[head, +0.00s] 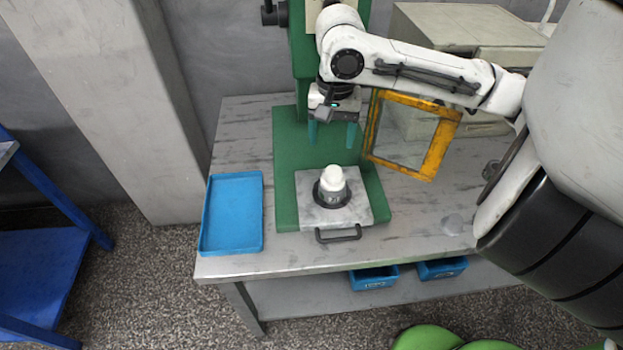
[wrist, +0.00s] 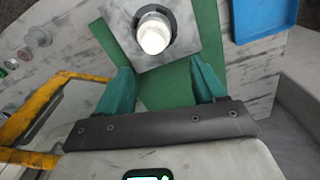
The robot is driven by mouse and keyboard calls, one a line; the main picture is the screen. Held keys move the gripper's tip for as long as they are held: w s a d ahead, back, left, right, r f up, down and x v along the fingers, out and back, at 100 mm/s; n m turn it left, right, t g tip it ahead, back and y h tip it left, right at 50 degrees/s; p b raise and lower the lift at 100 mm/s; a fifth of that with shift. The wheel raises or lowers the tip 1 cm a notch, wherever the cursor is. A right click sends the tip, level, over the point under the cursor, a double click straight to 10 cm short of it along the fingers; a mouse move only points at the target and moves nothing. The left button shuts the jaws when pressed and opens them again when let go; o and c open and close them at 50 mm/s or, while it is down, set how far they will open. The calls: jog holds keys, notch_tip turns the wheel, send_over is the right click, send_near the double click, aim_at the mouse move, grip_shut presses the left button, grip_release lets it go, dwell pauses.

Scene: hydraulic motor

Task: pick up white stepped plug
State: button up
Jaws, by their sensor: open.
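The white stepped plug (head: 333,177) stands upright in a dark ring on a grey metal plate (head: 357,208) on the green press base. In the wrist view the plug (wrist: 154,34) shows from above at the top, ahead of the fingers. My gripper (head: 332,134) hangs above and behind the plug in the head view, with its teal fingers apart and nothing between them. In the wrist view my gripper (wrist: 160,85) is open and short of the plug. The lower part of the plug is hidden inside the ring.
A yellow-framed guard (head: 436,150) stands right of the press. An empty blue tray (head: 235,248) lies at the left of the table. A dark handle (head: 338,235) sticks out from the plate's front. A grey box (head: 415,30) stands at the back right. Two blue bins (head: 374,279) hang below the tabletop.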

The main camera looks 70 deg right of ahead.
send_over(334, 171)
jog(key=f, duration=0.5)
jog(key=shift+w+f, duration=0.35)
jog(key=shift+s+a+f, duration=0.1)
jog(key=shift+s+f, duration=0.1)
jog(key=shift+f, duration=1.1)
jog(key=shift+s+f, duration=0.15)
jog(key=shift+f, duration=1.15)
jog(key=shift+c, duration=0.3)
jog(key=c, duration=1.1)
jog(key=shift+r+p, duration=0.1)
jog(key=shift+p, duration=0.2)
